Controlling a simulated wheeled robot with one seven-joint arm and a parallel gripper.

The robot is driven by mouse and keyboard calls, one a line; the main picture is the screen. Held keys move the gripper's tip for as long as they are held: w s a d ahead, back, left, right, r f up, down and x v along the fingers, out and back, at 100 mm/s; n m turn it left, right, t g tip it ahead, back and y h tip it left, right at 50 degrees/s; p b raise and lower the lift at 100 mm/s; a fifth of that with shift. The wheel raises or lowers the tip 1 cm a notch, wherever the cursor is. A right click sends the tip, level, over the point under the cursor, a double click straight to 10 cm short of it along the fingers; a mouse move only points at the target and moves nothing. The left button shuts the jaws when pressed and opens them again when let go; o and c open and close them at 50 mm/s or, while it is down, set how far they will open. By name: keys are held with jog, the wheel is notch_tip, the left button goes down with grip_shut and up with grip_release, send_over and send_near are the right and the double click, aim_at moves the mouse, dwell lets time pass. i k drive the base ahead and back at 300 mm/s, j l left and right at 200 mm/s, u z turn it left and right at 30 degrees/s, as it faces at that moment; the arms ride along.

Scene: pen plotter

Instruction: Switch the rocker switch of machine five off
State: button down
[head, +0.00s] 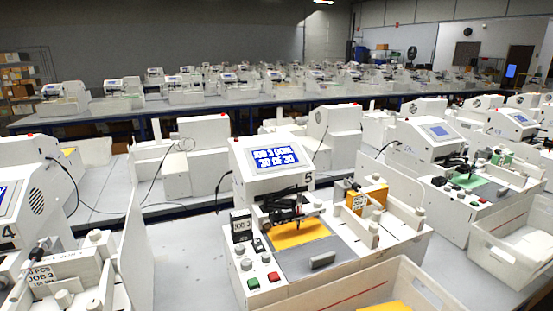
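Machine five (266,183) is the white plotter in the middle of the head view, with a "5" beside its lit blue screen (274,159). The screen text seems to read "JOB 3 DONE, 20 OF 20". A green button (253,284) and a red button (273,276) sit on its front left corner. An orange sheet (298,234) lies on its bed under the dark pen carriage (284,210). I cannot make out a rocker switch on the faces that show; its back and far sides are hidden. My gripper is not in view.
A white bin (375,285) with an orange sheet stands before machine five. Another white bin (515,245) is at right. More plotters fill the tables behind. Bare tabletop (190,270) shows left of machine five.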

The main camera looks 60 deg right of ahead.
aim_at(258, 244)
jog(key=j+z, duration=0.75)
jog(key=k+j+z, duration=0.1)
jog(key=j+z, duration=0.3)
jog(key=j, duration=0.1)
